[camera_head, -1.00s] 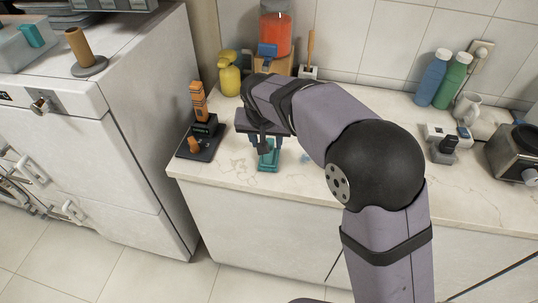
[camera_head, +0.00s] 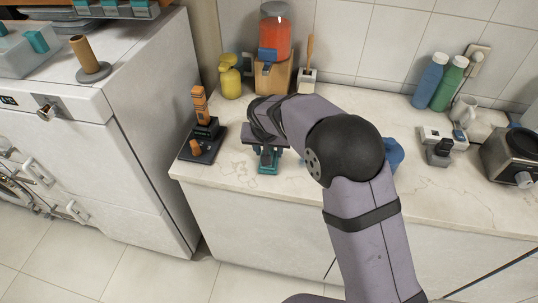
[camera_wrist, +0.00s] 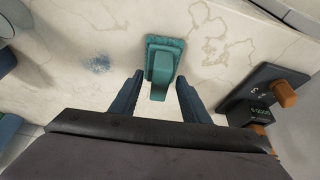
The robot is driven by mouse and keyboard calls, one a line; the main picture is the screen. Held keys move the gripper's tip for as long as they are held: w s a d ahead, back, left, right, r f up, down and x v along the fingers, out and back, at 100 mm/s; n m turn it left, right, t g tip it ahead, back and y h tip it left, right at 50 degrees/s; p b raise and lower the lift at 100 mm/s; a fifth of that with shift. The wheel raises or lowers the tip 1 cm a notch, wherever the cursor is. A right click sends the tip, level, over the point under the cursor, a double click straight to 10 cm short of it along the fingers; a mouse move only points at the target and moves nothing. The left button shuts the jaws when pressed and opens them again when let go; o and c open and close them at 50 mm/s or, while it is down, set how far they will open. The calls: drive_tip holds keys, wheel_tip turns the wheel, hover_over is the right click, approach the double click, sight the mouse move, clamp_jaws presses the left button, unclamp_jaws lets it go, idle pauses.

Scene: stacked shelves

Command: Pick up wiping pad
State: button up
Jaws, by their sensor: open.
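The wiping pad (camera_head: 268,169) is a teal block with a raised handle, lying on the pale marbled counter near its front edge. In the wrist view the wiping pad (camera_wrist: 164,50) is at the upper middle, with its handle pointing toward me. My gripper (camera_head: 268,155) is over the wiping pad in the head view and partly hides it. In the wrist view my gripper (camera_wrist: 158,85) is open, with one dark blue finger on each side of the handle's near end. I cannot tell whether the fingers touch it.
A black device with orange parts (camera_head: 203,140) stands left of the pad, and also shows in the wrist view (camera_wrist: 262,92). A blue thing (camera_head: 394,155) shows partly behind my arm. A blue-white speckled patch (camera_wrist: 99,64) marks the counter.

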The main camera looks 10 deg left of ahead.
sight(270, 149)
drive_tip(key=shift+w+f, duration=0.2)
drive_tip(key=shift+f, duration=0.25)
clamp_jaws()
drive_tip(key=shift+r, duration=0.15)
wheel_tip(270, 149, up, 9)
drive_tip(key=b, duration=0.2)
drive_tip(key=shift+b, duration=0.3)
drive_tip(key=shift+r, duration=0.4)
drive_tip(key=c, duration=1)
unclamp_jaws()
